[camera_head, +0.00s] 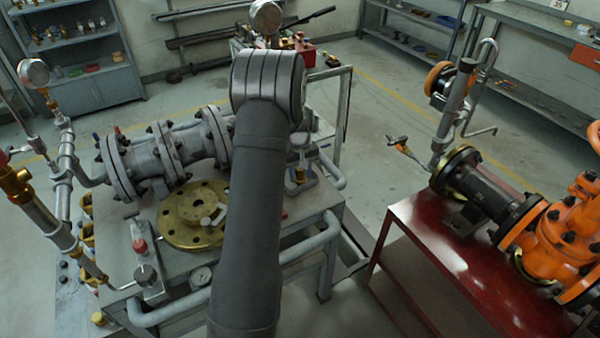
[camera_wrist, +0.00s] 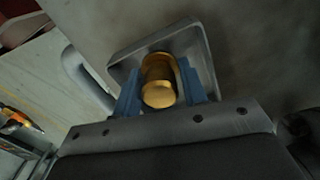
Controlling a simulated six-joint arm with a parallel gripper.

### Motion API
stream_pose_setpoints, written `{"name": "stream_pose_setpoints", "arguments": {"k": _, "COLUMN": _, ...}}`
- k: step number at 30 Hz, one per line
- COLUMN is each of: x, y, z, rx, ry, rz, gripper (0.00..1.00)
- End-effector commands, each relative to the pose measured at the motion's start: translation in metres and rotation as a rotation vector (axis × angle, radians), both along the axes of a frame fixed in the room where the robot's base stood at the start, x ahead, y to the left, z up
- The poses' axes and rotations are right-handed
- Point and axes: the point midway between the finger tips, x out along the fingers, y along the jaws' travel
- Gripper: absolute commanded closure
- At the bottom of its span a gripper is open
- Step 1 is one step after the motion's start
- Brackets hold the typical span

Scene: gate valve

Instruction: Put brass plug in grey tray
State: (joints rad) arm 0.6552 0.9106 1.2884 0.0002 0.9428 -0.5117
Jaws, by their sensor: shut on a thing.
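The brass plug (camera_wrist: 158,88) is a short golden cylinder, seen nearly end-on in the wrist view. My gripper (camera_wrist: 161,78) has its blue fingers shut on it, one on each side. The grey tray (camera_wrist: 118,70), square with a raised rim, lies just beyond the plug, which appears within the tray's outline. I cannot tell whether the plug touches the tray floor. In the head view my arm hides most of the gripper; a small brass spot that may be the plug (camera_head: 299,176) shows just right of the arm, at the bench's right side.
The bench (camera_head: 270,270) also carries a grey flanged pipe (camera_head: 165,155) and a brass flange disc (camera_head: 190,212), left of my arm. A pipe rail (camera_head: 320,235) runs along the bench edge. A red table (camera_head: 420,235) with an orange valve (camera_head: 565,240) stands right.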

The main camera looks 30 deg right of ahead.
Motion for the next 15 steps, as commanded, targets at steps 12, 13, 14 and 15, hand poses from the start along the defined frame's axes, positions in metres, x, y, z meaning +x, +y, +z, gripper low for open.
{"name": "stream_pose_setpoints", "arguments": {"k": 12, "x": 0.0001, "y": -0.0002, "z": -0.002, "rx": -0.001, "ry": -0.001, "rz": 0.0, "gripper": 0.42}}
{"name": "stream_pose_setpoints", "arguments": {"k": 13, "x": 0.0, "y": -0.0002, "z": -0.002, "rx": 0.0, "ry": -0.001, "rz": 0.0, "gripper": 0.39}}
{"name": "stream_pose_setpoints", "arguments": {"k": 14, "x": 0.0, "y": -0.0002, "z": -0.0019, "rx": 0.0, "ry": -0.001, "rz": 0.0, "gripper": 0.39}}
{"name": "stream_pose_setpoints", "arguments": {"k": 15, "x": 0.0, "y": -0.0002, "z": -0.002, "rx": 0.0, "ry": -0.001, "rz": 0.0, "gripper": 0.39}}
